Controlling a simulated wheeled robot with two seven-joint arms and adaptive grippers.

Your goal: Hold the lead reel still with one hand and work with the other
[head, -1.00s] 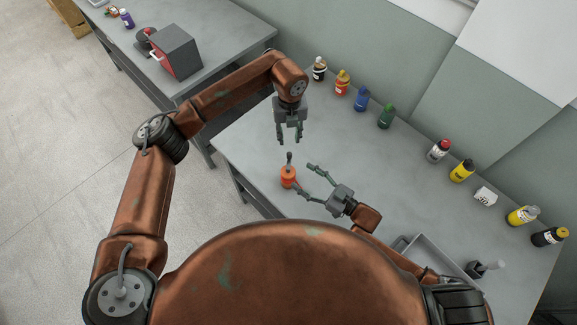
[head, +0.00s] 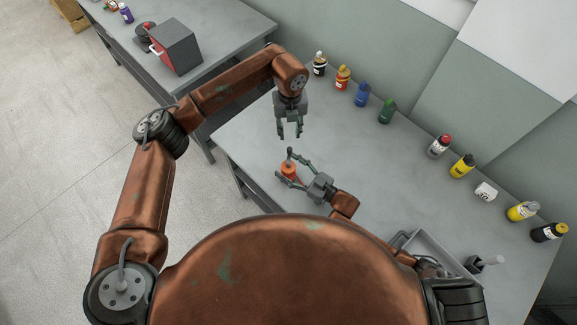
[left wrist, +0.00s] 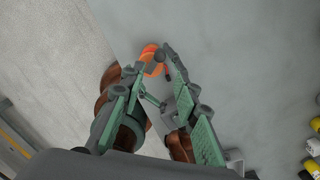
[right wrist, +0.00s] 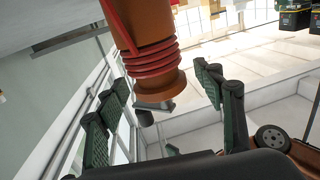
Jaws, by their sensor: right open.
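The lead reel (head: 288,170) is an orange drum with a grey post on top, standing on the near bench by its left edge. In the right wrist view the reel (right wrist: 150,60) shows red lead wound round it and hangs from the top of the picture. My right gripper (head: 285,165) is open, with its fingers on either side of the reel; I cannot tell whether they touch it. My left gripper (head: 290,134) is open and empty, above and behind the reel. In the left wrist view the reel (left wrist: 152,58) shows beyond its fingers, partly hidden.
Several bottles, such as a blue one (head: 361,96) and a green one (head: 387,111), line the bench's back edge. A grey tray (head: 440,254) lies at the right. A grey box-shaped machine (head: 177,47) stands on another bench. The middle of the near bench is clear.

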